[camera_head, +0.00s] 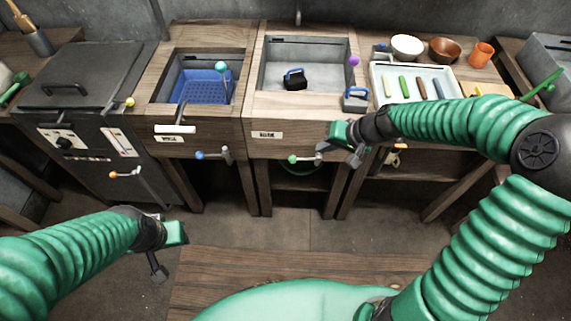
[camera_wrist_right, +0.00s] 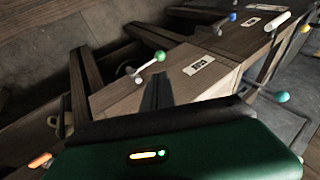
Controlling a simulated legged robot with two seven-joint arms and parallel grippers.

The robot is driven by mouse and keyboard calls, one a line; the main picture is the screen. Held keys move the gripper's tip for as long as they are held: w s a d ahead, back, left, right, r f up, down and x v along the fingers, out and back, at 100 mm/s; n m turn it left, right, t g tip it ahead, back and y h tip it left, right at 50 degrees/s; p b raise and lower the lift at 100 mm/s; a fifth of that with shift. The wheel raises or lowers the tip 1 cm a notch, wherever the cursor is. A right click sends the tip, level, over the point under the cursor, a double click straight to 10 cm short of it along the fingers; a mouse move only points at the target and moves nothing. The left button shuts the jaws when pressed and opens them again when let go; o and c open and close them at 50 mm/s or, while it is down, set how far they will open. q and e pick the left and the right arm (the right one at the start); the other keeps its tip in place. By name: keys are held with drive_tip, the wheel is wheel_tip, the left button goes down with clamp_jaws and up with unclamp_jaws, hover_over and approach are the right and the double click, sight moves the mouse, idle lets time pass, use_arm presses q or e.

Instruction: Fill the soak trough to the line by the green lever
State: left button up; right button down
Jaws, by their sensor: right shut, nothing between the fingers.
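The trough (camera_head: 307,48) with a pale grey inside stands right of the centre; the small label below it is too blurred to read surely. A green-knobbed lever (camera_head: 293,159) sticks out of its front, and it also shows in the wrist view (camera_wrist_right: 158,57). A dark block with a blue handle (camera_head: 295,82) sits in the trough. I cannot make out a fill line or water level. My right gripper (camera_head: 352,155) is shut and empty, just right of the lever and apart from it. My left gripper (camera_head: 160,268) hangs low at left, its fingers unclear.
A basin with a blue basket (camera_head: 203,87) and a blue-knobbed lever (camera_head: 200,155) stands left of the trough. A dark lidded unit (camera_head: 85,75) is farther left. On the right are a tray (camera_head: 455,77) of coloured bars, bowls (camera_head: 407,46) and an orange cup (camera_head: 481,54).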

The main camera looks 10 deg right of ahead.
drive_tip(key=b, duration=0.3)
approach(295, 158)
drive_tip(key=x, duration=0.6)
drive_tip(key=shift+s+f, duration=0.1)
drive_tip(key=shift+s, duration=0.05)
drive_tip(key=shift+w+a+f+b, duration=0.2)
drive_tip(key=shift+w+f+b, duration=0.1)
drive_tip(key=shift+f, duration=0.1)
